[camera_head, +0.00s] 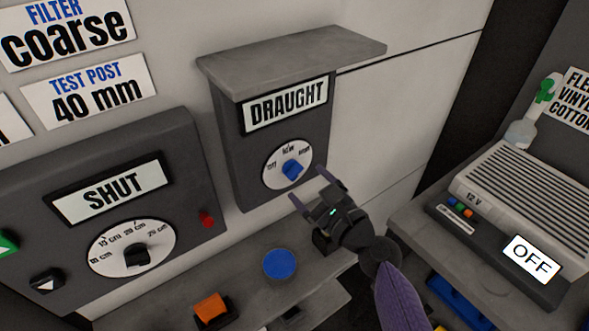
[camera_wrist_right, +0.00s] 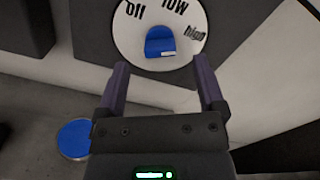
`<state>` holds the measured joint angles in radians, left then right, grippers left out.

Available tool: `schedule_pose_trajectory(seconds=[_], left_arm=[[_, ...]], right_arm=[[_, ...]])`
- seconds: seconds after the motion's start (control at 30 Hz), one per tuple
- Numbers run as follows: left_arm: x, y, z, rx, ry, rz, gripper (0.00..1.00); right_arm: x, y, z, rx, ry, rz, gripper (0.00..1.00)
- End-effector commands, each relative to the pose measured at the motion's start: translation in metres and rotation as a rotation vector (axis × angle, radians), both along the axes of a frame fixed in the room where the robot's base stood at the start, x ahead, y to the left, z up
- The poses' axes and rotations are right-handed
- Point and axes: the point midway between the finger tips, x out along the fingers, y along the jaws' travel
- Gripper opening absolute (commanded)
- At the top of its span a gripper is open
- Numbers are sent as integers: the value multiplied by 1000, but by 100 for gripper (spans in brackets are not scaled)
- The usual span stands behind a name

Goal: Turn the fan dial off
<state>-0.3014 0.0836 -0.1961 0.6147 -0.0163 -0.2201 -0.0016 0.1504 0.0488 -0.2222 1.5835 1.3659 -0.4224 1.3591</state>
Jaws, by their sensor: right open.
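The fan dial is a white disc (camera_head: 287,163) marked off, low and high, with a blue knob (camera_head: 292,169) at its centre. It sits on a dark grey box (camera_head: 233,150) labelled DRAUGHT. In the right wrist view the blue knob (camera_wrist_right: 160,41) is at the top, just beyond the fingertips; which mark it points to is hard to tell. My right gripper (camera_head: 308,186) is open and empty in front of the dial, its fingers apart on either side of the knob's line and seemingly not touching it. My left gripper is not in view.
A grey ledge (camera_head: 290,62) juts out above the dial. A SHUT panel (camera_head: 185,150) with a black knob and red button is at left. Below are a blue disc (camera_head: 280,264) and an orange block (camera_head: 211,308). A 12 V unit (camera_head: 520,205) with an OFF sign stands at right.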

Motion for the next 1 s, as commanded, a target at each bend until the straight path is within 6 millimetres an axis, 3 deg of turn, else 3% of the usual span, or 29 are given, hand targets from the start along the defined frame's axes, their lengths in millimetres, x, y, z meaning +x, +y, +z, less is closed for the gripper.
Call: schedule_pose_trajectory(seconds=[0.2, 0.57, 0.67, 1.0], left_arm=[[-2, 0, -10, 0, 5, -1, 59], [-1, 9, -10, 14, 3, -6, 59], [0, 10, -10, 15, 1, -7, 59], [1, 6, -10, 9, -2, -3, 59]], right_arm=[[31, 22, -2, -2, 0, -1, 88], [38, 27, -1, -5, 0, -1, 88], [38, 27, -1, -5, 0, -1, 71], [38, 27, -1, -5, 0, -1, 0]])
